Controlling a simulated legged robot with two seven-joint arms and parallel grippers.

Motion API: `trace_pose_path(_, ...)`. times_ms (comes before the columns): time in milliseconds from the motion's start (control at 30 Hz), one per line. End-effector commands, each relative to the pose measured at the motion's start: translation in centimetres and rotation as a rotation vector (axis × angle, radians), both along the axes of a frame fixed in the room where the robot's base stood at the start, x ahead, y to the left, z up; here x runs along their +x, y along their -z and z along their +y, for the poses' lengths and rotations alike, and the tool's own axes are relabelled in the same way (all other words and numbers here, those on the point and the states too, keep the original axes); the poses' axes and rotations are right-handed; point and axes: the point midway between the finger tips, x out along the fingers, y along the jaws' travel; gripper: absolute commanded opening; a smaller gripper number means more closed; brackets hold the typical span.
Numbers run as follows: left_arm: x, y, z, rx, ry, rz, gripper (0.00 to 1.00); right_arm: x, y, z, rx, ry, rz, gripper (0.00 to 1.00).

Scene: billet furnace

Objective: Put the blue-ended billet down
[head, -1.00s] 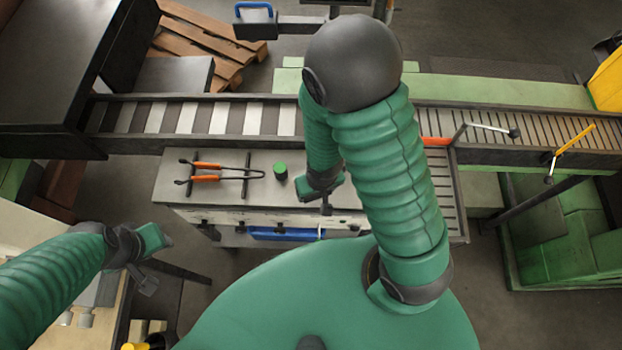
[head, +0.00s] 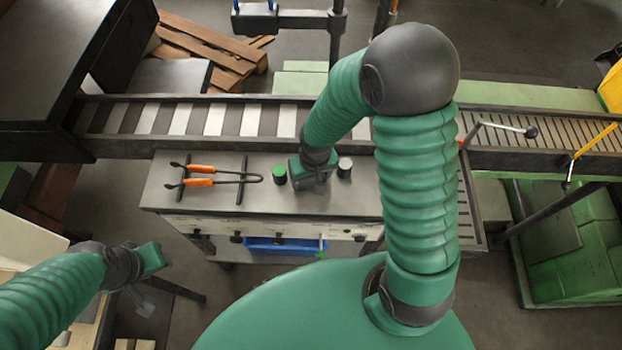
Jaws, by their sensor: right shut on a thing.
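My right gripper (head: 320,184) hangs low over the grey bench top (head: 220,201), between a green-topped billet (head: 279,175) and a grey-topped one (head: 345,168). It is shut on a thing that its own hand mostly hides. No blue end shows, so the blue-ended billet is not seen directly. I cannot tell whether the held thing touches the bench. The green-topped and grey-topped billets stand upright on the bench. My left gripper (head: 146,280) is at the lower left, away from the bench, and its jaw opening cannot be made out.
Orange-handled tongs (head: 215,176) lie on the bench's left part. The roller conveyor (head: 195,118) runs behind it from the dark furnace (head: 60,70). A slatted rack (head: 468,205) is at the bench's right end.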

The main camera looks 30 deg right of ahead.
Motion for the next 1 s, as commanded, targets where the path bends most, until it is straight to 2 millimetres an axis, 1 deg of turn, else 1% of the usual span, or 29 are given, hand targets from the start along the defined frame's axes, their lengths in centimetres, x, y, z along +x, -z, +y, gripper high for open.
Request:
trace_pose_path(100,0.1,-0.3,0.0,0.000,0.000,-0.001,0.36,0.1,-0.2,-0.1,0.001,0.003,-0.001,0.00)
trace_pose_path(200,0.1,0.0,0.0,0.000,0.000,-0.002,0.36,0.1,0.1,-0.2,0.001,0.004,-0.001,0.00)
trace_pose_path(233,0.1,0.0,0.0,0.000,0.000,-0.002,0.36,0.1,0.1,-0.3,0.002,0.004,0.001,0.75)
trace_pose_path(367,0.1,-0.1,0.0,0.000,0.000,-0.002,0.36,0.1,0.1,-0.2,0.001,0.004,0.001,0.92)
trace_pose_path(400,0.1,-0.1,0.0,0.000,0.001,-0.002,0.36,0.0,0.1,-0.1,0.001,0.003,0.001,0.94)
trace_pose_path(800,0.1,-0.2,0.0,0.000,0.000,-0.001,0.36,0.1,-0.1,-0.1,0.001,0.003,0.001,0.94)
trace_pose_path(900,0.0,-0.4,0.0,0.000,0.000,-0.001,0.36,0.1,-1.0,-0.1,0.001,0.005,-0.002,0.94)
trace_pose_path(967,0.0,-0.6,0.0,0.000,0.000,-0.001,0.36,-0.1,-2.1,-0.2,0.000,0.005,-0.003,0.94)
trace_pose_path(1000,0.1,-0.8,0.0,0.000,0.000,-0.001,0.36,-0.2,-3.0,-0.1,0.000,0.006,-0.005,0.94)
